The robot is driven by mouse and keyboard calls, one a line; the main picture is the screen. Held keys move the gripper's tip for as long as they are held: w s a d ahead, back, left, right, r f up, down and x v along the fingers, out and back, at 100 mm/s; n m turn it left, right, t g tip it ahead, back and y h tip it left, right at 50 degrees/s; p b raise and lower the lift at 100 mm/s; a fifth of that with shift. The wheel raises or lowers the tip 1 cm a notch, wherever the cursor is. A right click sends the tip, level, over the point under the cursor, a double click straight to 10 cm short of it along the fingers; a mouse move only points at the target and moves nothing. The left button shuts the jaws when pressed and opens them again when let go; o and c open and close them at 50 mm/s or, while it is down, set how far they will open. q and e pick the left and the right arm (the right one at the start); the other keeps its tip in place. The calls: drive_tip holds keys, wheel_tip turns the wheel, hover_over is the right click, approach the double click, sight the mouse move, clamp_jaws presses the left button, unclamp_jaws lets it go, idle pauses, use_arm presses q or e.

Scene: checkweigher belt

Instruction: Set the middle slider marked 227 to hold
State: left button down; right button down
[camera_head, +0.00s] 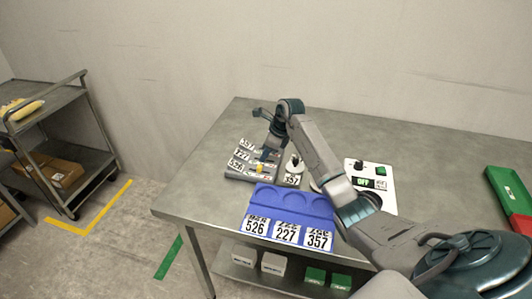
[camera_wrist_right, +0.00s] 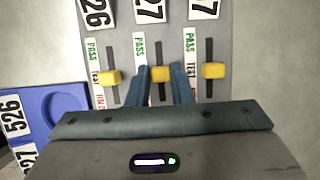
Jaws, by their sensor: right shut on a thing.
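The slider panel (camera_head: 238,176) lies on the table's left part, with cards 357, 227 and 526. In the right wrist view, the grey panel (camera_wrist_right: 183,20) has three yellow knobs in dark slots. The middle knob (camera_wrist_right: 160,74), under the card ending in 27 (camera_wrist_right: 151,10), is between the fingers of my right gripper (camera_wrist_right: 161,84), which is shut on it. It is level with the left knob (camera_wrist_right: 109,77) and right knob (camera_wrist_right: 213,70), below the PASS mark (camera_wrist_right: 140,50). Red lettering at the lower end is partly hidden. My right gripper also shows in the head view (camera_head: 268,154). My left gripper is not in view.
A blue tray (camera_head: 265,199) with cards 526, 227 and 357 lies in front of the panel. A white box (camera_head: 383,204) showing OFF stands to the right, partly behind my arm. A green container (camera_head: 510,190) is at the far right. The table's back is clear.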

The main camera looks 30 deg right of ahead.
drive_tip(key=shift+s+d+f+b, duration=0.1)
drive_tip(key=shift+s+d+b, duration=0.2)
drive_tip(key=shift+s+d, duration=0.55)
drive_tip(key=shift+s, duration=0.1)
drive_tip(key=c, duration=1.7)
unclamp_jaws()
drive_tip(key=o, duration=0.4)
drive_tip(key=shift+c, duration=0.2)
drive_tip(key=shift+o, duration=0.3)
drive_tip(key=shift+s, duration=0.15)
drive_tip(key=shift+r, duration=0.2)
